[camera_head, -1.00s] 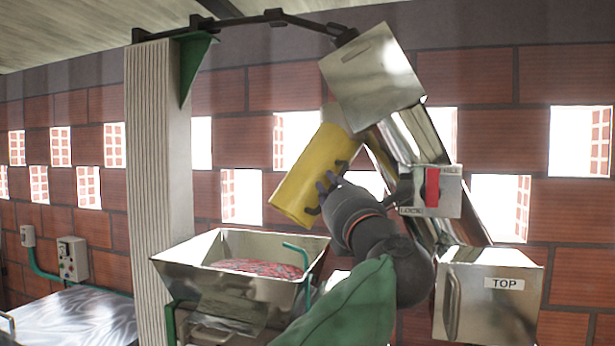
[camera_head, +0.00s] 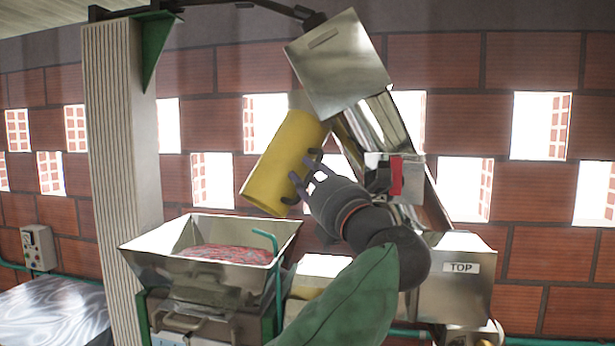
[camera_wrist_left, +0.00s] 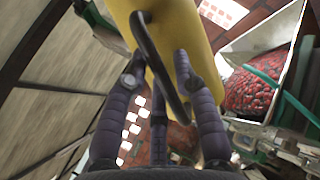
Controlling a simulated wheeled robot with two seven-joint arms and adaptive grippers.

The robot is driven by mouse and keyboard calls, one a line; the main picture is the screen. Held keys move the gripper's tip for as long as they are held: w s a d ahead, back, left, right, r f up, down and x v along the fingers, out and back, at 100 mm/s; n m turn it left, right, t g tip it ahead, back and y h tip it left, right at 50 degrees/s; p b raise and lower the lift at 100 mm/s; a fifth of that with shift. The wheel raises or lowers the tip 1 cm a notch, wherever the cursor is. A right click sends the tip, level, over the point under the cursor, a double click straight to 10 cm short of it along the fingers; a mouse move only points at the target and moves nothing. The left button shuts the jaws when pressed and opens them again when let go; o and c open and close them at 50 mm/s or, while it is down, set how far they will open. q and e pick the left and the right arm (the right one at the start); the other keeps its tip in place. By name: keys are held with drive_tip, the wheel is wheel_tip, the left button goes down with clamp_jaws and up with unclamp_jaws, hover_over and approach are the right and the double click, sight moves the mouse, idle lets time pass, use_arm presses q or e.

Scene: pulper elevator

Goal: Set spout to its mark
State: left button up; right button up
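The spout (camera_head: 284,162) is a yellow tube at the head of the steel elevator, slanting down to the left, with a dark handle on its side. The handle (camera_wrist_left: 150,50) also shows across the yellow tube in the left wrist view. My left gripper (camera_head: 306,176) is at the handle, its purple fingers on either side of it. In the left wrist view the fingers (camera_wrist_left: 158,68) are spread and fairly straight, with gaps around the handle; firm contact is not clear. I cannot make out a mark for the spout. My right gripper is out of view.
A steel hopper (camera_head: 211,262) with red cherries stands below and left of the spout. A grey post (camera_head: 122,150) rises behind it.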

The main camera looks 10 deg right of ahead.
use_arm(q)
drive_tip(key=v, duration=1.2)
drive_tip(key=shift+w, duration=0.1)
